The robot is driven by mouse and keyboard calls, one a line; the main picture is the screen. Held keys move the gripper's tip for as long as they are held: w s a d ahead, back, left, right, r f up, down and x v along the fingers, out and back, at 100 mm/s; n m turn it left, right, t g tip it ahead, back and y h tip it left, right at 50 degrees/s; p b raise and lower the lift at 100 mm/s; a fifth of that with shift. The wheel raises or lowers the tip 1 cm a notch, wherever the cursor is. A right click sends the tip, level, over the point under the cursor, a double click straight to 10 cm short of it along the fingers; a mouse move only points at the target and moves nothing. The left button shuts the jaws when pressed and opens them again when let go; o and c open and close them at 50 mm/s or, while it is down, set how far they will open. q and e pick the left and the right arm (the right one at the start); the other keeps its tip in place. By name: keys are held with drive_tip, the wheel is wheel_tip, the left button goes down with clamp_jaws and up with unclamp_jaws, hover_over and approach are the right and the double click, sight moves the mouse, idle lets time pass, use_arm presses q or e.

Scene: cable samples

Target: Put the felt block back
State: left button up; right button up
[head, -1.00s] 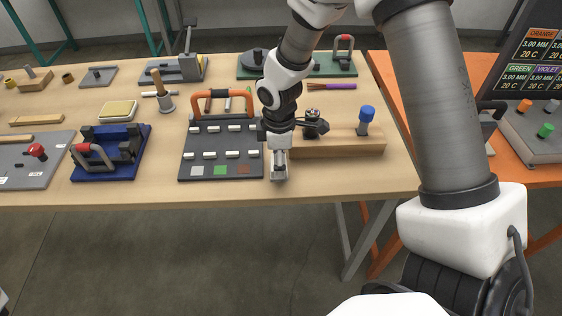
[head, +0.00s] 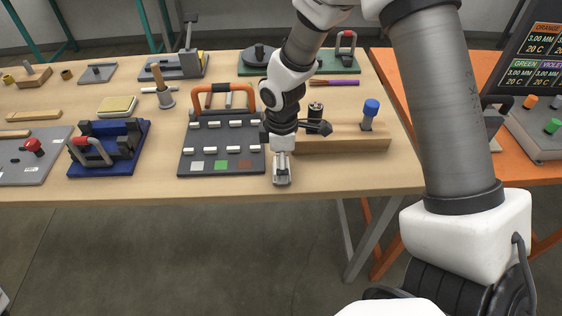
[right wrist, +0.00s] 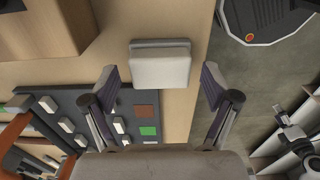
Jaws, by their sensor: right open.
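A pale block (right wrist: 160,68) with a grey strip along one side, which looks like the felt block, lies by the front table edge in the right wrist view. My right gripper (right wrist: 162,80) is open, with one finger on each side of the block and gaps between. In the head view my right gripper (head: 282,176) points down at the front edge, right of the dark grey board (head: 221,146). The block is mostly hidden there by the fingers. I cannot tell how far above it the fingertips are. My left gripper is out of view.
A long wooden block (head: 345,143) with a blue-topped post (head: 370,113) stands just right of the gripper. A blue fixture (head: 108,150) and a yellowish pad (head: 117,105) lie further left. Bare floor lies beyond the front edge.

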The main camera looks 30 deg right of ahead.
wheel_tip(320, 180, up, 12)
drive_tip(key=shift+f, duration=0.1)
idle(0.5)
